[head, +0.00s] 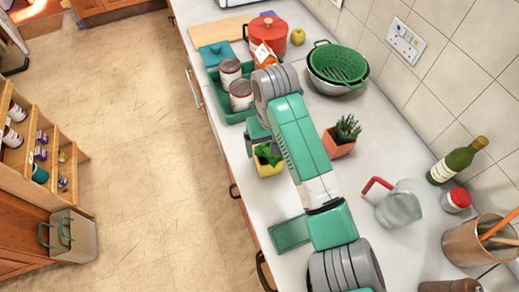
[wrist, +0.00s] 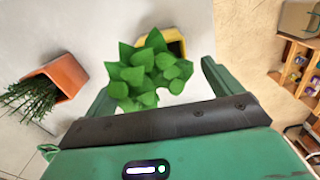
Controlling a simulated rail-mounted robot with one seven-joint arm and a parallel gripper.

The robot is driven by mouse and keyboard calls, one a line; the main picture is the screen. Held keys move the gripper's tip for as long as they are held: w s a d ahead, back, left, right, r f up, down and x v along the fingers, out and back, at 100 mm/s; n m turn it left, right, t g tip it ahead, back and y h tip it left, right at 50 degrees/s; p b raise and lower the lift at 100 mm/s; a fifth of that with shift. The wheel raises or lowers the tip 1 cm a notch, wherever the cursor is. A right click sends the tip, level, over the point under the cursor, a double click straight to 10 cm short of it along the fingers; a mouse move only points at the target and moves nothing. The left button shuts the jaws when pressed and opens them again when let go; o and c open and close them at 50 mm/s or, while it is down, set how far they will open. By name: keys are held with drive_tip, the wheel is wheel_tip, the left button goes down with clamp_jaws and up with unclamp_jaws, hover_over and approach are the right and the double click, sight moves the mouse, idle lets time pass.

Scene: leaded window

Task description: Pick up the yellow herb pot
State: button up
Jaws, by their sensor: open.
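The yellow herb pot (head: 269,168) stands on the white counter near its front edge, with broad green leaves on top. In the wrist view, the yellow pot (wrist: 176,46) shows partly behind its leaves (wrist: 150,74). My gripper (wrist: 157,82) is open, with one finger on each side of the leaves. The pot's yellow wall is beyond the fingertips, and I cannot tell whether the fingers touch the leaves. In the head view, my arm covers part of the pot's surroundings, and the fingers are mostly hidden.
A terracotta pot with a spiky herb (head: 340,146) stands to the right; it also shows in the wrist view (wrist: 68,76). A green tray with jars (head: 231,108) is behind. A glass jug (head: 399,205) and wine bottle (head: 457,161) stand right of my arm.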

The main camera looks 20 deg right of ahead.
sight(268, 158)
drive_tip(key=f, duration=0.2)
drive_tip(key=f+b, duration=0.1)
drive_tip(key=f, duration=0.4)
drive_tip(key=shift+w+a+f+b, duration=0.1)
drive_tip(key=shift+w+f+b, duration=0.2)
drive_tip(key=shift+b, duration=0.1)
drive_tip(key=c, duration=1.3)
drive_tip(key=shift+r, duration=0.15)
